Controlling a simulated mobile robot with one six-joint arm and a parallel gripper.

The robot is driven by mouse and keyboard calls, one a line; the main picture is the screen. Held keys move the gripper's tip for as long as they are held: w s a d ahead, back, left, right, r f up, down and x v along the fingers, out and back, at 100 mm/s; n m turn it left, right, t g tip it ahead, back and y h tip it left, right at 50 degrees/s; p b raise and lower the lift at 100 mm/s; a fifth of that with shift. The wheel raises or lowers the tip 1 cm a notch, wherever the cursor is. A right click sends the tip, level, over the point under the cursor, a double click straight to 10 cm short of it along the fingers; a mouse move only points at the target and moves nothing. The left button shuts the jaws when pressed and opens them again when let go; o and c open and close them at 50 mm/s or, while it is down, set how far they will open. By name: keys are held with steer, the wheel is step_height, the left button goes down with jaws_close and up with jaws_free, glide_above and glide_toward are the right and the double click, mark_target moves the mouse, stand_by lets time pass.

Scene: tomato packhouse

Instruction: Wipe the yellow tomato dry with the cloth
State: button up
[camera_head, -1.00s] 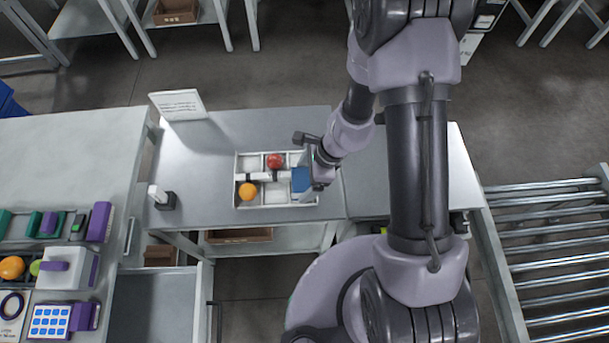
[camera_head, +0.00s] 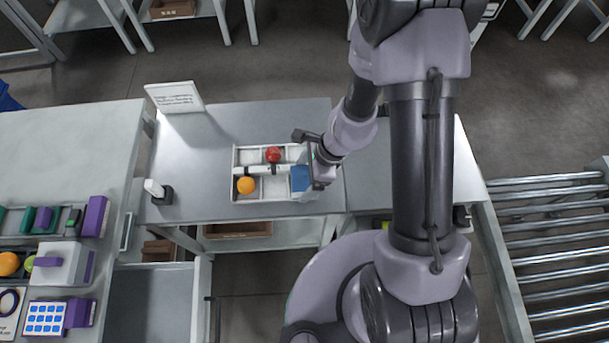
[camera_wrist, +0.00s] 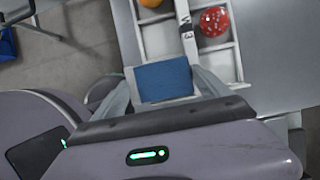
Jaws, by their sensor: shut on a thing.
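An orange-yellow tomato (camera_head: 246,185) lies in the near left compartment of a white divided tray (camera_head: 233,165). It also shows, cut off, at the top edge of the wrist view (camera_wrist: 150,2). My gripper (camera_wrist: 168,83) is shut on a folded blue cloth (camera_wrist: 163,79). In the head view the cloth (camera_head: 300,178) is over the tray's right end, apart from the tomato. My arm hides part of the tray's right side. A red tomato (camera_head: 273,154) with pale spots lies in a far compartment, and also shows in the wrist view (camera_wrist: 214,21).
A white sign (camera_head: 175,96) stands at the back left of the table and a small black-and-white device (camera_head: 159,191) at its left edge. The left bench holds another orange fruit (camera_head: 8,263) and several purple items. A roller conveyor (camera_head: 555,240) is on the right.

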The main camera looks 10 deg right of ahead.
steer(key=shift+w, duration=0.1)
steer(key=shift+w+r+p, duration=0.15)
steer(key=shift+w+p, duration=0.35)
steer(key=shift+p, duration=0.15)
steer(key=shift+w+d+f+p, duration=0.1)
steer(key=shift+w+f+p, duration=0.1)
steer(key=shift+w+p, duration=0.35)
steer(key=shift+c, duration=0.5)
steer(key=shift+w, duration=0.1)
steer(key=shift+s+f+b, duration=0.15)
steer(key=shift+s+b, duration=0.15)
steer(key=shift+b, duration=0.3)
steer(key=shift+s+b, duration=0.85)
steer(key=shift+s, duration=0.15)
steer(key=shift+r, duration=0.2)
